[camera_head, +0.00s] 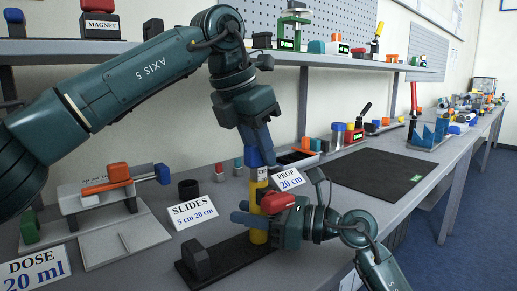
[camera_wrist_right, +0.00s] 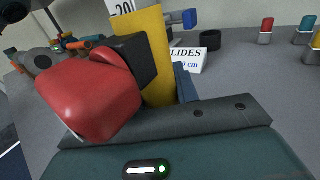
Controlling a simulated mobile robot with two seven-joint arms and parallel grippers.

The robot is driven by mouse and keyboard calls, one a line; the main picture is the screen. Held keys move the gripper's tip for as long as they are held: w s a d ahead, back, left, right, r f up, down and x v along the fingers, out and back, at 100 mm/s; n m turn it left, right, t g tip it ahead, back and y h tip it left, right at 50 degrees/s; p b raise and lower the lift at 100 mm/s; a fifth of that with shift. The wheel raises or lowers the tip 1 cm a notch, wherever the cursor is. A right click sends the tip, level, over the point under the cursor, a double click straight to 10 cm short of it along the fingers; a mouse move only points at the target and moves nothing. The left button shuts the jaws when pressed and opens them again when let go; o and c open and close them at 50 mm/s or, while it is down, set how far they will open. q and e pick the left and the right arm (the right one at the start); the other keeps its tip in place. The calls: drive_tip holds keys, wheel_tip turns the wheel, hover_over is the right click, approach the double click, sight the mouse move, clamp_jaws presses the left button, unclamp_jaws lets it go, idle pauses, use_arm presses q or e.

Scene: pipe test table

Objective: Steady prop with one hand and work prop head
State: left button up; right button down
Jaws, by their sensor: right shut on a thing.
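My right gripper (camera_head: 258,217) is shut on the yellow post (camera_wrist_right: 157,55), low down by the knob.
The PROP 20 cm card (camera_head: 288,180) stands right behind the post. The SLIDES card (camera_head: 191,212) and a slide rig (camera_head: 110,215) are on the left. A black mat (camera_head: 372,173) lies clear on the right. A shelf (camera_head: 350,62) with devices runs along the back.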

use_arm(q)
drive_tip(key=o, duration=0.4)
drive_tip(key=shift+r, duration=0.1)
drive_tip(key=v, duration=1.2)
use_arm(e)
drive_tip(key=c, duration=1)
unclamp_jaws()
drive_tip(key=shift+o, duration=0.2)
drive_tip(key=shift+d, duration=0.1)
